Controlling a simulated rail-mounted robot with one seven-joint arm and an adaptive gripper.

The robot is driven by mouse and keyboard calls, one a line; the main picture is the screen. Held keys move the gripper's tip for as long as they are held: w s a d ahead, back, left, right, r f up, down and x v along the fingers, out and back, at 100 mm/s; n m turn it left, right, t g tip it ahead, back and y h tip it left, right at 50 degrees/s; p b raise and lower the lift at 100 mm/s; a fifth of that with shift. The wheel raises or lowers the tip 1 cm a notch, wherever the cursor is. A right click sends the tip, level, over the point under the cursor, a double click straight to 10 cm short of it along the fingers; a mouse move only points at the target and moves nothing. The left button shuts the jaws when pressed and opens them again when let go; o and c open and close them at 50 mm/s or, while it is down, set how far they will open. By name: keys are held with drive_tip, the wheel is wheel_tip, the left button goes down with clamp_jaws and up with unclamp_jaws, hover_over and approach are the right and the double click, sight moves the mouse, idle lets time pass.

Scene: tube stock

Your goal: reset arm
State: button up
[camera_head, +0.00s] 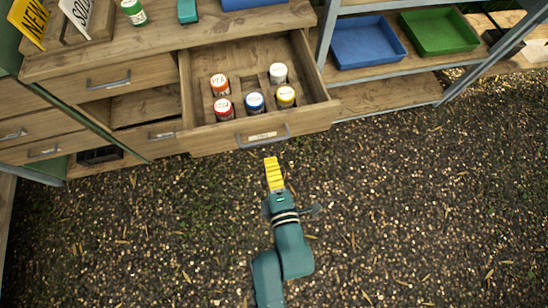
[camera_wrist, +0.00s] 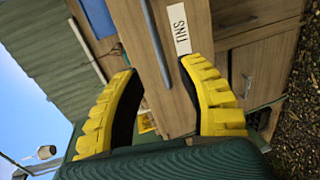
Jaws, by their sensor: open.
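My gripper (camera_head: 273,175) is in front of the open drawer (camera_head: 315,118), over the gravel floor and a little short of the handle (camera_head: 263,137). In the wrist view its two yellow fingers (camera_wrist: 160,92) are spread apart with nothing between them. The drawer front and a label reading "FINS" (camera_wrist: 180,29) show beyond the fingers. Several small capped tubs stand in the drawer: an orange-capped one (camera_head: 219,84), a white-capped one (camera_head: 278,74), a red-capped one (camera_head: 224,108), a blue-capped one (camera_head: 255,103) and a yellow-capped one (camera_head: 286,97).
A green-capped tub (camera_head: 133,11) stands on the wooden top near the "NEW" sign (camera_head: 28,20) and "SOLD" sign (camera_head: 78,12). A blue tray (camera_head: 367,42) and a green tray (camera_head: 439,33) sit on the right shelf. The gravel floor (camera_head: 420,200) is clear.

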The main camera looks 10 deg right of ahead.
drive_tip(key=v, duration=0.3)
drive_tip(key=shift+s+r, duration=0.15)
drive_tip(key=shift+s, duration=0.15)
drive_tip(key=w+r+t+p, duration=0.2)
drive_tip(key=w+r, duration=0.2)
drive_tip(key=r, duration=0.5)
drive_tip(key=w+r+t+p, duration=0.15)
drive_tip(key=w+r, duration=0.25)
drive_tip(key=r, duration=0.6)
drive_tip(key=s+d+r+m+t+h+p, duration=0.1)
drive_tip(key=r+m+p, duration=0.9)
drive_tip(key=r+p, duration=1)
drive_tip(key=s+d+r+m+t+h+p, duration=0.1)
drive_tip(key=r+m+p, duration=0.9)
drive_tip(key=r, duration=3.6)
drive_tip(key=s+d+t+p, duration=0.1)
drive_tip(key=s+d+p, duration=0.1)
drive_tip(key=p, duration=0.8)
drive_tip(key=shift+s+d, duration=0.3)
